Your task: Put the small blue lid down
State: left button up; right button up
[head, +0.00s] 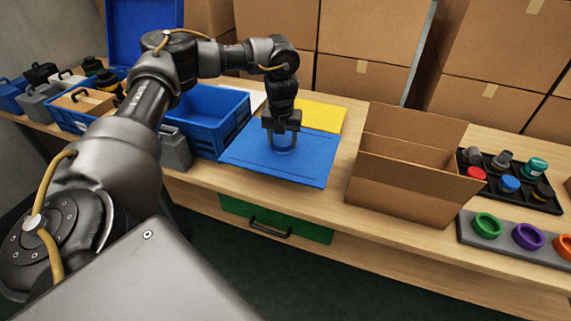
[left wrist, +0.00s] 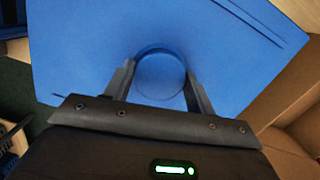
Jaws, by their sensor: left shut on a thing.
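The small blue lid (left wrist: 160,75) is a round blue disc between the two fingers of my left gripper (left wrist: 160,85) in the left wrist view. In the head view my left gripper (head: 283,143) points down over a blue mat (head: 250,157), shut on the lid (head: 283,150). The lid is close to the mat's surface; I cannot tell whether it touches. The lid's blue nearly matches the mat. My right gripper is not in view.
A blue crate (head: 222,135) stands left of the mat and an open cardboard box (head: 405,180) right of it. A yellow sheet (head: 322,116) lies behind. A black tray (head: 545,203) with several capped items and a grey holder (head: 471,236) with coloured rings are at the right.

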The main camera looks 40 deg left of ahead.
aim_at(284, 143)
pick_arm(q)
jog(key=f, duration=0.4)
jog(key=shift+w+d+f, duration=0.2)
jog(key=shift+d, duration=0.05)
jog(key=shift+s+a+f, duration=0.1)
jog(key=shift+f, duration=0.3)
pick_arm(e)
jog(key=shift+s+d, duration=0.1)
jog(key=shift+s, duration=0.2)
pick_arm(q)
jog(key=shift+f, duration=1.75)
jog(key=shift+f, duration=0.15)
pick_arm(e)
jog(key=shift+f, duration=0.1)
pick_arm(q)
jog(key=o, duration=1.1)
jog(key=r, duration=0.8)
jog(key=s+d+r, duration=0.1)
jog(key=r, duration=0.3)
jog(key=shift+s+r, duration=0.1)
jog(key=shift+r, duration=0.05)
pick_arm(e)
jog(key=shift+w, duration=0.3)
